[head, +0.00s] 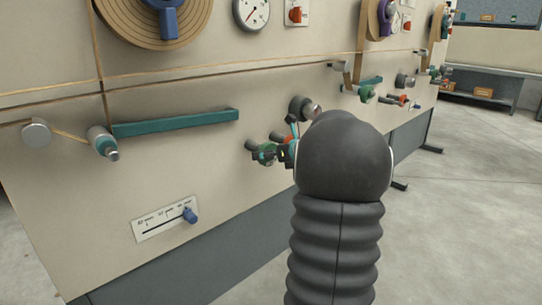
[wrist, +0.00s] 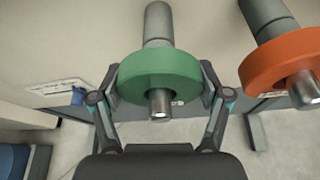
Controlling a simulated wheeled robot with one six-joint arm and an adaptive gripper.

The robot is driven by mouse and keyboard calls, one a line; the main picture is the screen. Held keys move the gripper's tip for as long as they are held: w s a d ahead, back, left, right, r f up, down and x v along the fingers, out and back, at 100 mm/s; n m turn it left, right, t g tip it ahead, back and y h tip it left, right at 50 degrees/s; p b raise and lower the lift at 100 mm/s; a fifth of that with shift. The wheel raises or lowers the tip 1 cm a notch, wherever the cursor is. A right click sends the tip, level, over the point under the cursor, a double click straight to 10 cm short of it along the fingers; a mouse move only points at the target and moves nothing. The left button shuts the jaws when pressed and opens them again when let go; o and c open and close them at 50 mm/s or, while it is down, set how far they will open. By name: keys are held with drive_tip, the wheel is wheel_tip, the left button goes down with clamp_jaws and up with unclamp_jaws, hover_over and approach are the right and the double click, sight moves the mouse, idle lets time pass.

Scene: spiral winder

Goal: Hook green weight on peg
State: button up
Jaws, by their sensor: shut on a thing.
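The green weight (wrist: 160,72) is a thick ring in the wrist view, around a grey cylindrical peg (wrist: 159,24) whose metal end shows through its middle. My gripper (wrist: 160,84) has one finger on each side of the green weight, shut on its rim. In the head view the green weight (head: 265,153) is at the lower part of the machine panel, left of my dark wrist, which hides most of my gripper (head: 284,152). Whether the weight is fully seated on the peg is unclear.
An orange weight (wrist: 286,62) sits on a neighbouring peg, close to my right finger in the wrist view. A teal bar (head: 175,123) and a slider scale (head: 165,222) are on the panel (head: 70,195) to the left. Open floor (head: 470,220) lies to the right.

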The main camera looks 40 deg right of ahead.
idle(0.3)
drive_tip(key=o, duration=1.8)
drive_tip(key=shift+f, duration=0.1)
